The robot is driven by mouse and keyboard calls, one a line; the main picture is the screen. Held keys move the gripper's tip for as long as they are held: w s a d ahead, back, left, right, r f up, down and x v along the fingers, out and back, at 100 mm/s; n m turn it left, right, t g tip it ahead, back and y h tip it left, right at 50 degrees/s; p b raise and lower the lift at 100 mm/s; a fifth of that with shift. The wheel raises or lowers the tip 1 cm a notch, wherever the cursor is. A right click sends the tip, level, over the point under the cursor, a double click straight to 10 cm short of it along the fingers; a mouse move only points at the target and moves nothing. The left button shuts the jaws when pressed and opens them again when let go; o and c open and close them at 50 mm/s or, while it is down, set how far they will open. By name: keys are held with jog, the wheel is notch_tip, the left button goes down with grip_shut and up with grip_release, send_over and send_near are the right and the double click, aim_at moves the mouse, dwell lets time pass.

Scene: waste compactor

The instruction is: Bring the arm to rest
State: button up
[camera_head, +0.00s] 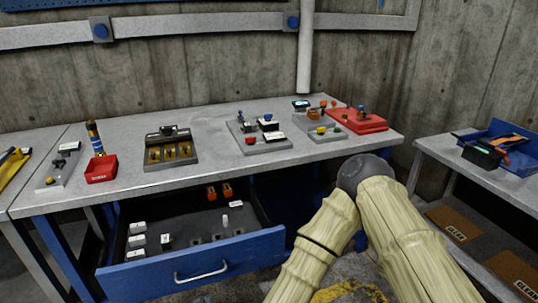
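My arm, in pale yellowish covering with a dark grey joint, shows at the lower right of the head view. It is bent at that joint, which appears just in front of the right end of the workbench (220,177). One link runs down to the left and the other down to the right, both out of the bottom of the picture. My gripper is not in view, so its state and anything in it are hidden.
An open blue drawer (190,262) with small parts juts out below the bench. Several devices stand on the bench, including a red case (360,121). A side table (480,165) with a blue tray (515,155) stands at the right.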

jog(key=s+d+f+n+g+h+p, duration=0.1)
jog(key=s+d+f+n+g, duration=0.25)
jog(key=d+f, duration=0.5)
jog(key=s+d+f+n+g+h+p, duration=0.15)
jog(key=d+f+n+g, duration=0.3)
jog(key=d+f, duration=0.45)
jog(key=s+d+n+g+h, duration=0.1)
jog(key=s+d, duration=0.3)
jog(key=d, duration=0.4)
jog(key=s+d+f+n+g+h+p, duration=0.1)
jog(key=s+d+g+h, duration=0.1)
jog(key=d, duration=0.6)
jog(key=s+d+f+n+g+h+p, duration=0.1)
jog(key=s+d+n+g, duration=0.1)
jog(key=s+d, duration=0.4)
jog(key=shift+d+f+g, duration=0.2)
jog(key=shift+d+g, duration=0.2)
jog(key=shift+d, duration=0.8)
